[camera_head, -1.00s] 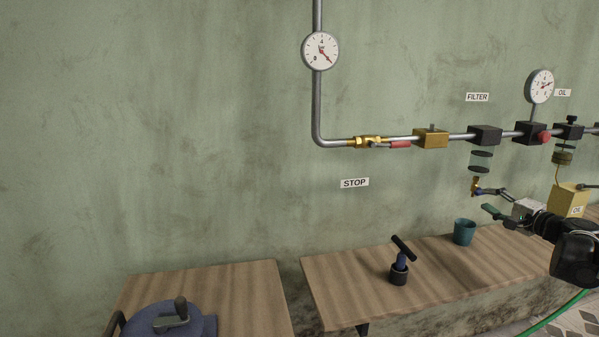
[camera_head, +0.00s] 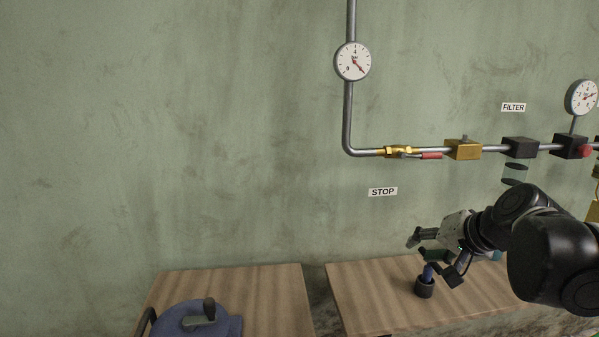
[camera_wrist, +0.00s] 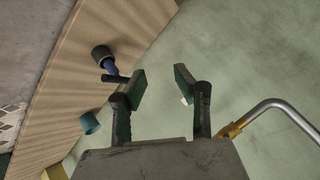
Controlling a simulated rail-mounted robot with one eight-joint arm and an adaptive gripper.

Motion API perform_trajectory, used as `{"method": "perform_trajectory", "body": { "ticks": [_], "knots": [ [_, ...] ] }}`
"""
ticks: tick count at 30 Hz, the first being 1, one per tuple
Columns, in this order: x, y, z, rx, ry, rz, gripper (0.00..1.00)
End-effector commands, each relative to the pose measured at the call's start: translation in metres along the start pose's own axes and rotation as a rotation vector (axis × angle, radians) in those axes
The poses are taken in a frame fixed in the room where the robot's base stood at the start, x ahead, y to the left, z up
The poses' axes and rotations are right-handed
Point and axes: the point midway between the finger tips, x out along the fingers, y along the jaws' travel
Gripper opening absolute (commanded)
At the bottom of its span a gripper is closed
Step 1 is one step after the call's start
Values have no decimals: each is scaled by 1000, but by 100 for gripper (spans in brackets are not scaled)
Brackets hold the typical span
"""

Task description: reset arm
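My gripper (camera_head: 432,258) is in front of the wall, above the right wooden table (camera_head: 350,285) in the head view. In the wrist view its two dark green fingers (camera_wrist: 160,92) stand apart with nothing between them. A dark cup with a blue-handled tool (camera_head: 424,287) stands on the table just below the gripper in the head view. It also shows in the wrist view (camera_wrist: 102,54), left of the fingers.
A pipe (camera_head: 348,110) with a gauge (camera_head: 353,61), a brass valve with red handle (camera_head: 430,156) and a filter block (camera_head: 519,147) runs along the wall. A teal cup (camera_wrist: 89,122) is on the table.

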Motion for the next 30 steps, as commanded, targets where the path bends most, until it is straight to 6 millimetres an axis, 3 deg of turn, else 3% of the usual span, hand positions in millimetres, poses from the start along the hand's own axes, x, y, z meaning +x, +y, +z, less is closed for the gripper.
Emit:
{"method": "perform_trajectory", "body": {
  "ticks": [1,6,15,21,30],
  "knots": [
    [-7,-5,19,-42,-15,20,29],
    [-27,-7,72,-184,-51,102,29],
    [-61,10,149,-436,-86,232,29],
    [-72,22,174,-542,-89,285,29],
    [-75,26,179,-569,-88,300,29]
  ]
}}
